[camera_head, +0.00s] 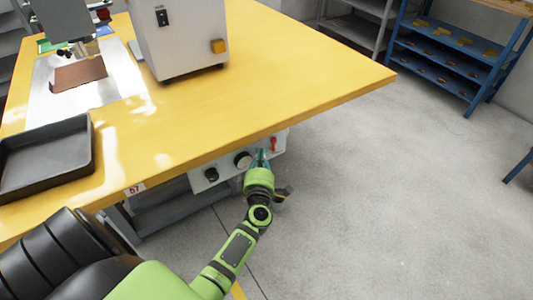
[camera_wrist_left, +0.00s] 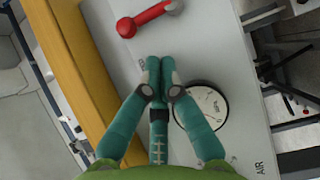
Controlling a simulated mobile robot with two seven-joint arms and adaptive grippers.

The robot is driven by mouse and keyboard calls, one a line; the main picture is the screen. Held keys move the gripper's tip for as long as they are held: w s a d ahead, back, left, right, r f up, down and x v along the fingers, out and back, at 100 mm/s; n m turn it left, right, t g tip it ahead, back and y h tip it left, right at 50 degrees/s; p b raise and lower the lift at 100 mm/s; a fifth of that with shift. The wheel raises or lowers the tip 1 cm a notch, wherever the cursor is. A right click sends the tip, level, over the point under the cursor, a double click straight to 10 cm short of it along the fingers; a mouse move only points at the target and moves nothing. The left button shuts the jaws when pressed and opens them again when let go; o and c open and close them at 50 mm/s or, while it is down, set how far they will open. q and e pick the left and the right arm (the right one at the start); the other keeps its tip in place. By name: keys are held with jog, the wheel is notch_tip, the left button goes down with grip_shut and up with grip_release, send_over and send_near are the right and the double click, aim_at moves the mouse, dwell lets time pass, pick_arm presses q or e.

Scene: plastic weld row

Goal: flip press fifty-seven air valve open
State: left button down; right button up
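The air valve is a small red lever (camera_head: 274,144) on the light panel under the front edge of the yellow table. The table edge carries a label 57 (camera_head: 135,189). In the left wrist view the red lever (camera_wrist_left: 148,19) has a grey pivot end, and its red end points towards the yellow table edge. My left gripper (camera_head: 262,155) is at the panel, between the round gauge (camera_head: 243,160) and the lever. In the left wrist view its teal fingers (camera_wrist_left: 160,62) are together with nothing between them, apart from the lever. My right gripper is not in view.
A black knob (camera_head: 211,174) sits left of the gauge on the panel. The gauge (camera_wrist_left: 202,107) is close beside the fingers in the left wrist view. A black tray (camera_head: 45,160) and a white press (camera_head: 180,35) stand on the table. The floor to the right is clear.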

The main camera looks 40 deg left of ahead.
aim_at(273, 145)
pick_arm(q)
jog(key=shift+w+d, duration=0.25)
jog(key=shift+w, duration=0.9)
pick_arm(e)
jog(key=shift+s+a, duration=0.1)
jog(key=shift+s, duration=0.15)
pick_arm(q)
jog(key=shift+r, duration=0.2)
jog(key=shift+w+p, duration=0.1)
jog(key=shift+p, duration=0.5)
jog(key=shift+m, duration=0.3)
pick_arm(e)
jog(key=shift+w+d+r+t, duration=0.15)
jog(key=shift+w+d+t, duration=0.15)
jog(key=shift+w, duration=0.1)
